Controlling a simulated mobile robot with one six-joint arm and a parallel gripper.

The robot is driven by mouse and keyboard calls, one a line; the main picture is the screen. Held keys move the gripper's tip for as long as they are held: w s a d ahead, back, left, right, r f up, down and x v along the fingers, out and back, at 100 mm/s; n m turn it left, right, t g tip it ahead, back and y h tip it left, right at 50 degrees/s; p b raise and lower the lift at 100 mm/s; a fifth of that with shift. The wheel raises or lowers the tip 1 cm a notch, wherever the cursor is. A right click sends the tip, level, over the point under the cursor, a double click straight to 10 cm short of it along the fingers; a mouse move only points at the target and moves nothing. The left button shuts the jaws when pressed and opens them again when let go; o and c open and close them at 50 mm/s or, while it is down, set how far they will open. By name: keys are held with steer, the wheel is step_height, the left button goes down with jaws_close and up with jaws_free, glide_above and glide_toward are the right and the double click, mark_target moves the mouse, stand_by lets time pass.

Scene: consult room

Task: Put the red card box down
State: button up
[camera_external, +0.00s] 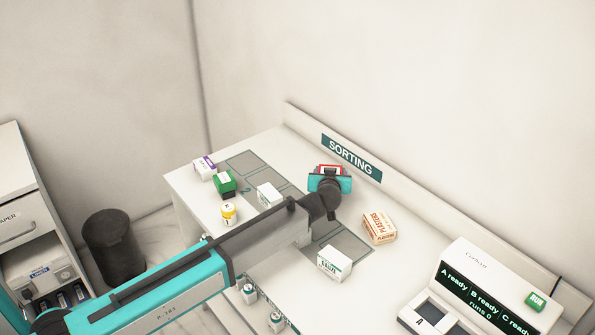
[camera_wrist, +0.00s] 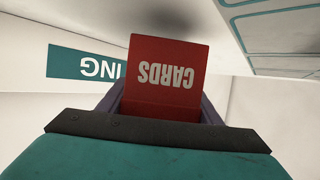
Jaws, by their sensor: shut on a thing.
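The red card box (camera_wrist: 165,75), lettered CARDS, stands up between the fingers of my gripper (camera_wrist: 160,105) in the wrist view, its lettering upside down. In the external view my gripper (camera_external: 330,180) is at the back of the white table, in front of the SORTING sign. Only a red edge of the card box (camera_external: 333,168) shows there, behind the teal gripper body. My gripper is shut on the card box. I cannot tell whether the box touches the table. The table (camera_external: 285,150) has several grey marked rectangles, one of them bare (camera_external: 243,160).
A purple-and-white box (camera_external: 204,168), a green box (camera_external: 225,183), a yellow-topped bottle (camera_external: 229,213) and a white box (camera_external: 270,195) stand left of my gripper. A plasters box (camera_external: 379,227) and a gauze box (camera_external: 334,262) stand nearer right. A console (camera_external: 485,290) is at front right.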

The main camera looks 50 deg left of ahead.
steer(key=shift+f, duration=0.9)
steer(key=shift+f, duration=0.15)
steer(key=o, duration=1.2)
steer(key=b+v, duration=0.2)
steer(key=v, duration=1)
